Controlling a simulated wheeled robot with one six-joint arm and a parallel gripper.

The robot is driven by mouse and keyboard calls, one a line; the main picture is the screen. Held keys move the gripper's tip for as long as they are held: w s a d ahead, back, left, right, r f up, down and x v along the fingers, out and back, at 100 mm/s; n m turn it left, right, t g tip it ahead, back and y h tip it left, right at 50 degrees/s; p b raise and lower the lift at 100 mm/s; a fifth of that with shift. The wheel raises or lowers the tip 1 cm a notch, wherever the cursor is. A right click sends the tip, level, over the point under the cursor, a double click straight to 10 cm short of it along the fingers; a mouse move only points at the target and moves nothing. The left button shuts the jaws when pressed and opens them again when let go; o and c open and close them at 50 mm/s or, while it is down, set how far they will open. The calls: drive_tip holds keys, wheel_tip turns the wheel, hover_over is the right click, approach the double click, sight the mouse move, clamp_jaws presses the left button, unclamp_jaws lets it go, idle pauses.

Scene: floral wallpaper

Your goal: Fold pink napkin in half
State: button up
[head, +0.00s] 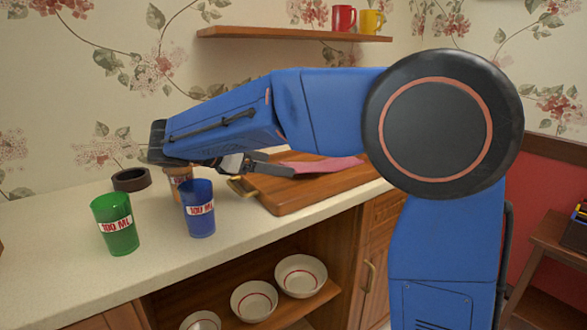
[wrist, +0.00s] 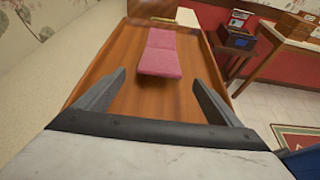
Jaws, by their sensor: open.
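The pink napkin (head: 325,165) lies on a brown wooden tray (head: 285,193) on the counter, partly hidden by my arm in the head view. In the wrist view the napkin (wrist: 160,58) is a narrow strip with a crease across it, lying along the middle of the tray (wrist: 118,55). My gripper (head: 288,169) is low over the tray's near part. In the wrist view my gripper (wrist: 158,77) is open and empty, one finger on each side, with the napkin's near end just ahead between the fingertips. I cannot tell if the fingers touch the tray.
A blue cup (head: 199,215), a green cup (head: 116,230), a brown cup (head: 180,183) and a dark ring-shaped object (head: 130,180) stand left of the tray. Bowls (head: 301,277) sit on a shelf below. A wall shelf (head: 290,34) holds a red mug (head: 343,18) and a yellow mug (head: 371,22).

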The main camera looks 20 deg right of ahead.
sight(294, 166)
drive_tip(key=x, duration=0.8)
drive_tip(key=shift+d, duration=0.25)
drive_tip(key=c, duration=0.7)
